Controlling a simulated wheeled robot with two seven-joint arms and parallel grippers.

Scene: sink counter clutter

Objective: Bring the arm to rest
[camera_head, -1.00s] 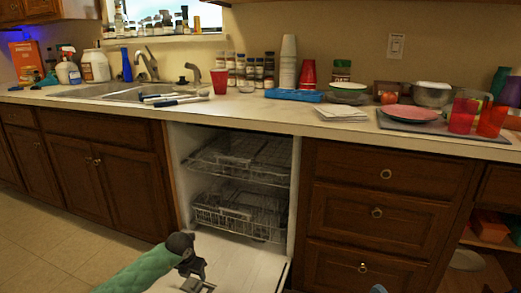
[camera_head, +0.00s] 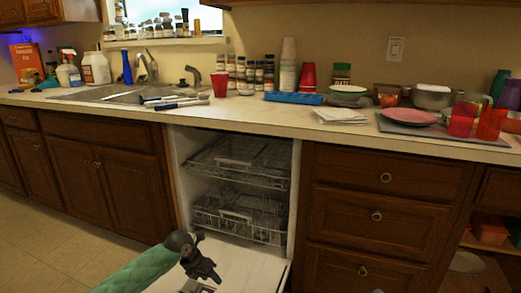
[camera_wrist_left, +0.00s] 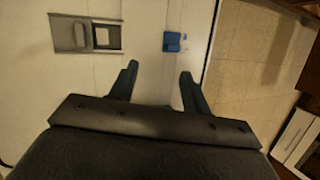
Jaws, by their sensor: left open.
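My left arm in its green sleeve comes in from the bottom left of the head view. My left gripper (camera_head: 207,273) is over the white inner face of the lowered dishwasher door (camera_head: 246,262). In the left wrist view the two fingers of the left gripper (camera_wrist_left: 160,71) stand apart with nothing between them. Behind them are the pale door panel (camera_wrist_left: 145,30), a grey dispenser (camera_wrist_left: 86,36) and a small blue piece (camera_wrist_left: 174,42).
The open dishwasher has an upper rack (camera_head: 240,160) and a lower rack (camera_head: 238,218). The counter (camera_head: 265,110) above holds cups, bottles, a blue tray (camera_head: 294,98) and a red plate (camera_head: 409,115). Drawers (camera_head: 376,216) stand to the right. The tiled floor (camera_head: 60,235) at left is clear.

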